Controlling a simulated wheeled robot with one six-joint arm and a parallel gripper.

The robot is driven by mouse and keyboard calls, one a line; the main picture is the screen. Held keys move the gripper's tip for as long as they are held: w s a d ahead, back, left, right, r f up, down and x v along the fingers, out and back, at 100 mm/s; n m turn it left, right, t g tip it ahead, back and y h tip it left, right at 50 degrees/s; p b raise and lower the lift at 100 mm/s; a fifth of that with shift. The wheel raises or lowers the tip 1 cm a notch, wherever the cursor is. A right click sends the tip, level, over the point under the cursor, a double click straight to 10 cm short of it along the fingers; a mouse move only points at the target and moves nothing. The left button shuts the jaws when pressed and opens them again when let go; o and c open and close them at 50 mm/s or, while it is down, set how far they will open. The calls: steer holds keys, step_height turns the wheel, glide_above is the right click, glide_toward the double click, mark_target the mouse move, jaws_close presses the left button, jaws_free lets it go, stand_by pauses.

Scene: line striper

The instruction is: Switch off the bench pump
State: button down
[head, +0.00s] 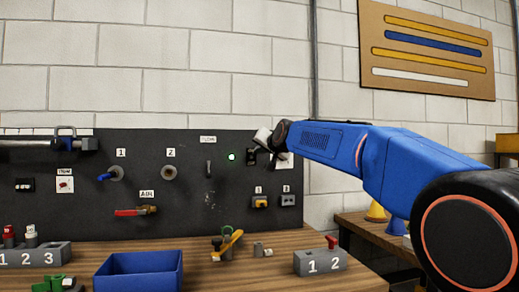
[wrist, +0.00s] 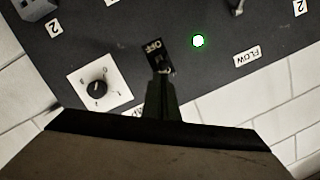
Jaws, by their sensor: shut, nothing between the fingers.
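A dark switch plate marked OFF (wrist: 153,48) is on the black panel in the wrist view, with a small lever at its lower end. In the head view this plate (head: 252,157) sits just right of a lit green lamp (head: 231,157), which also shows in the wrist view (wrist: 198,41). My gripper (wrist: 162,78) is shut and empty, its tips at the lever end of the plate. I cannot tell whether they touch the lever. A label beside the fingers is mostly hidden, so I cannot read the pump's name. In the head view my gripper (head: 262,138) partly covers this area.
A rotary knob (wrist: 96,88) on a white plate is close beside my fingers. The FLOW label (wrist: 247,56) is beyond the lamp. Valves, including a red-handled one (head: 134,211), are on the panel's left. A blue bin (head: 140,274) and loose parts are on the bench below.

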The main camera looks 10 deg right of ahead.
steer(key=shift+s+f, duration=0.25)
steer(key=shift+f, duration=0.7)
steer(key=s+d+f, duration=0.1)
steer(key=s+d, duration=0.2)
steer(key=s, duration=0.8)
steer(key=shift+d+f, duration=0.25)
steer(key=shift+f, duration=0.15)
